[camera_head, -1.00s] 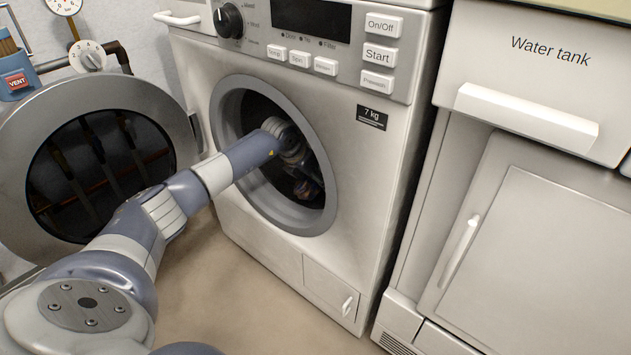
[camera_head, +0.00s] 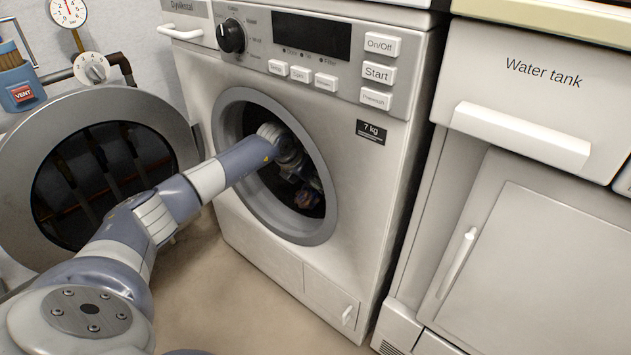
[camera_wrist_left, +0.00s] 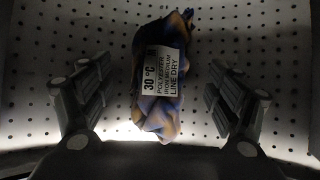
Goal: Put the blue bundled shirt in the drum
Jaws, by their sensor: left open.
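The blue bundled shirt (camera_wrist_left: 160,90) lies inside the drum (camera_wrist_left: 45,60) in the left wrist view. It is blue with orange-brown patches and bears a white care label with print. My left gripper (camera_wrist_left: 160,105) is open, with one finger on each side of the shirt and visible gaps between. In the head view my left arm reaches through the round door opening (camera_head: 225,125) of the washing machine. The gripper there (camera_head: 300,180) is dark and partly hidden inside. A small patch of coloured cloth (camera_head: 310,193) shows beside it. My right gripper is not in view.
The round door (camera_head: 30,115) stands open to the left of the machine. A cabinet with a "Water tank" drawer (camera_head: 545,85) stands to the right. The floor in front is clear.

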